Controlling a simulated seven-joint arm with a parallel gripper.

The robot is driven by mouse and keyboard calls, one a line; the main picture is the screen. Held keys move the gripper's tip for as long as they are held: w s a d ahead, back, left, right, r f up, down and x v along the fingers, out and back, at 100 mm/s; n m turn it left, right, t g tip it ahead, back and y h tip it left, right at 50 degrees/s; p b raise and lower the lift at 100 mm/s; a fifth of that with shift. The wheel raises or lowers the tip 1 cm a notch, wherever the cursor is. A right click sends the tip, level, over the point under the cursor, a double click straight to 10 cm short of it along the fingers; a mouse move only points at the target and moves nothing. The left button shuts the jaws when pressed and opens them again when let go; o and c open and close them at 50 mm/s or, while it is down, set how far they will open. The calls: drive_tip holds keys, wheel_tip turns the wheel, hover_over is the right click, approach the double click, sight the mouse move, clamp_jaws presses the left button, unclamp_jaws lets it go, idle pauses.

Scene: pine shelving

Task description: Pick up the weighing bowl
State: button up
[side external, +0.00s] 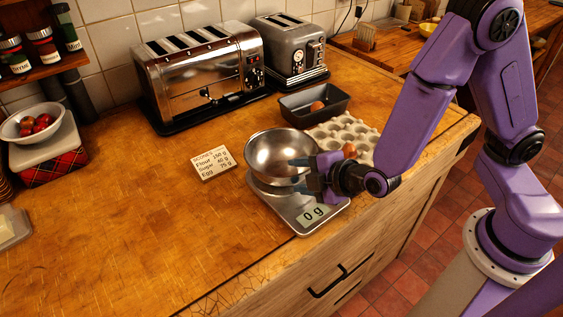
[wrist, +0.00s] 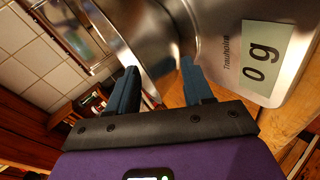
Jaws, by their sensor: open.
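The weighing bowl (side external: 268,150) is a shiny steel bowl resting upright on a flat kitchen scale (side external: 330,212), whose display reads 0 g. My gripper (side external: 300,172) is at the bowl's right side, its fingers open near the rim. In the wrist view the two blue-grey fingers (wrist: 161,80) are apart, and the bowl's curved steel wall (wrist: 152,32) shows just ahead of and between them. I cannot tell whether either finger touches it. The scale's display (wrist: 265,58) also shows at the right of the wrist view.
A recipe card (side external: 214,163) lies left of the bowl. A dark loaf tin (side external: 290,103) and an egg tray (side external: 345,132) with a brown egg stand behind and right. Two toasters line the wall.

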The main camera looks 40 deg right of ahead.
clamp_jaws()
drive_tip(key=shift+r, duration=0.1)
idle(0.3)
wheel_tip(320, 180, up, 10)
drive_tip(key=shift+f, duration=0.2)
drive_tip(key=w+d+r+g, duration=0.1)
drive_tip(key=w+g, duration=0.1)
drive_tip(key=w, duration=0.6)
drive_tip(key=shift+w+d+r+g+y, duration=0.25)
drive_tip(key=shift+w+r+g+y, duration=0.05)
drive_tip(key=shift+w+r, duration=0.1)
idle(0.6)
